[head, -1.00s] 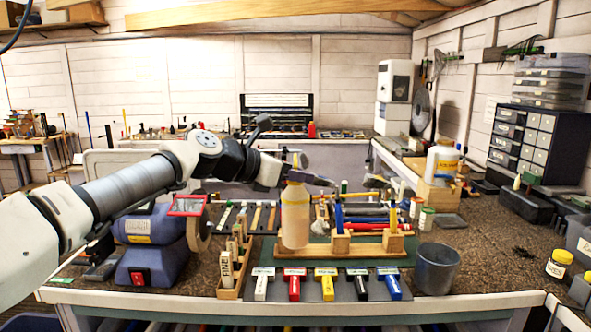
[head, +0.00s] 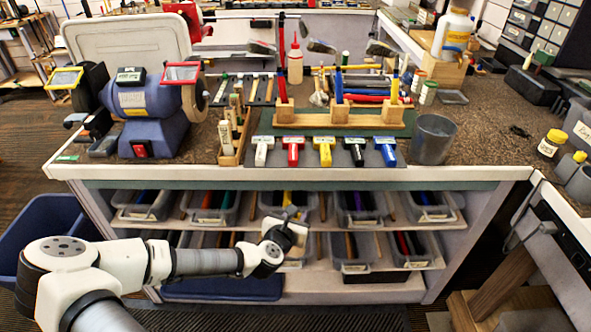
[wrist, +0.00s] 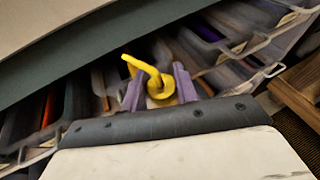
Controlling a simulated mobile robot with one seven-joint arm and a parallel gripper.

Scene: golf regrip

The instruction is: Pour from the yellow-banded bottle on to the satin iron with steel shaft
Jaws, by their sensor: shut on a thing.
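My gripper (wrist: 158,88) is shut on a yellow bent piece (wrist: 150,74), with a purple finger on each side of it. I cannot tell whether this is part of a bottle. In the head view my gripper (head: 287,232) is low, in front of the shelf bins and below the bench top. A bottle with a red nozzle (head: 295,64) stands on the bench. A large white bottle with yellow on its label (head: 453,32) stands at the back right. Several club heads lie at the back, one near the middle (head: 321,46); I cannot tell which is the satin iron.
A wooden rest (head: 340,120) holds coloured upright posts. A grey cup (head: 433,140) stands to its right and a blue grinder (head: 147,108) to its left. Several coloured tools lie along the bench front. Shelf bins (head: 290,203) are close to my gripper.

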